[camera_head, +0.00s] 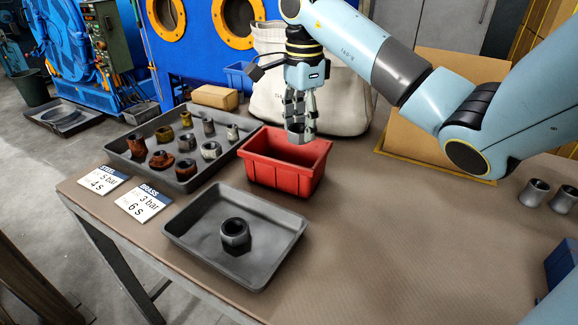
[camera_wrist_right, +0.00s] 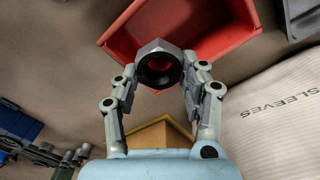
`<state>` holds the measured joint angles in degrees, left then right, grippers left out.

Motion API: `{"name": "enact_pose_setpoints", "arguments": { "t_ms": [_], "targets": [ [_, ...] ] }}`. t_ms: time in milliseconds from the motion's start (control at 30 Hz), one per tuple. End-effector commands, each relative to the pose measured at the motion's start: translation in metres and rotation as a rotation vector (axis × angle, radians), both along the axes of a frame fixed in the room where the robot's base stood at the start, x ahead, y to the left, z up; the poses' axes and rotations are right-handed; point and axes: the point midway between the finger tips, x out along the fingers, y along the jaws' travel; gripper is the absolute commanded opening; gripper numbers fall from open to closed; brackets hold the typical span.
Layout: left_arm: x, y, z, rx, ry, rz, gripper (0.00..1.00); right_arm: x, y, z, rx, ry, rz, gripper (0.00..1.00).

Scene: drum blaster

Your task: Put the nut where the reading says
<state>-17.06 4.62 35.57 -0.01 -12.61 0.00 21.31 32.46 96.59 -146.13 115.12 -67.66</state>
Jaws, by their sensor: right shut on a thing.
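A grey hex nut (camera_head: 296,135) is held in my right gripper (camera_head: 299,118), above the red bin (camera_head: 283,174). In the right wrist view the nut (camera_wrist_right: 151,52) sits between the fingertips of the gripper (camera_wrist_right: 160,78), with the red bin (camera_wrist_right: 195,58) behind it. The bin's visible inside looks empty. Another grey nut (camera_head: 235,233) lies in the shallow dark tray (camera_head: 190,245) in front. Two cards lie at the table's left: a steel card (camera_head: 101,181) reading 5 bar, 4 s and a brass card (camera_head: 143,203) reading 3 bar, 6 s. My left gripper is out of view.
A dark tray (camera_head: 122,158) with several rusty, brassy and grey fittings stands left of the bin. A pale sack (camera_head: 345,100) and a cardboard box (camera_head: 450,125) stand behind. Two grey sleeves (camera_head: 534,193) are at the right. The table's right middle is clear.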

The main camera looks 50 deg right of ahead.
Motion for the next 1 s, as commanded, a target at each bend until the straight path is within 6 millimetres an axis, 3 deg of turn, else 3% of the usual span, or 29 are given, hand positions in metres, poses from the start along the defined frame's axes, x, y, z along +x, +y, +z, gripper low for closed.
{"name": "enact_pose_setpoints", "arguments": {
  "t_ms": [167, 233, 600, 1000],
  "targets": [
    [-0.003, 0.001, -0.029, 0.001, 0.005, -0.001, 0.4, 0.0, 0.0, -0.032, -0.001, 0.003, 0.003, 0.0],
    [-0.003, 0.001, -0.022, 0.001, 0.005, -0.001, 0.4, -0.001, 0.001, -0.043, 0.003, 0.006, 0.002, 0.0],
    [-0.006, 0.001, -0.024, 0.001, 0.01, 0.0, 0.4, 0.0, 0.001, -0.092, 0.002, 0.003, 0.002, 0.0],
    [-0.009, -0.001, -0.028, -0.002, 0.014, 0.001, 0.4, 0.0, 0.0, -0.101, -0.001, 0.0, 0.002, 0.0]
  ]
}}
